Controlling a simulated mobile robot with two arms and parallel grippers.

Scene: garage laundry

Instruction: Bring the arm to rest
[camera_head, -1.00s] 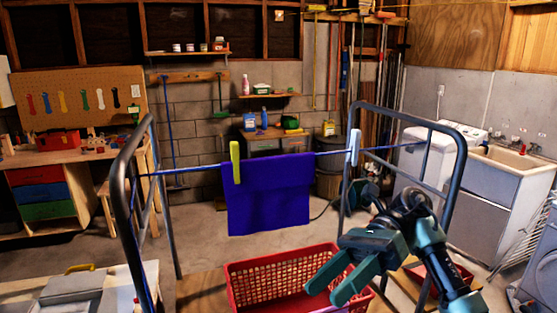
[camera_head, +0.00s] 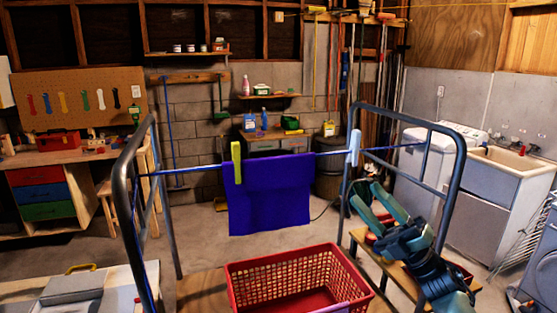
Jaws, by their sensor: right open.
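My right gripper (camera_head: 372,206) is open and empty, with its two green fingers spread and pointing up and to the left. It is in front of the right end of the rack frame, right of the red basket (camera_head: 250,289). A blue cloth (camera_head: 268,197) hangs over the line. A yellow-green clothespin (camera_head: 236,162) sits at the cloth's left edge, and a pale blue clothespin (camera_head: 353,148) is on the line apart from the cloth, to its right. My left gripper is not in view.
The metal rack frame (camera_head: 458,165) stands close to my right arm. A wooden surface (camera_head: 203,291) lies under the red basket. A grey box (camera_head: 72,295) is at the lower left. A sink cabinet (camera_head: 490,200) and a washer are at the right.

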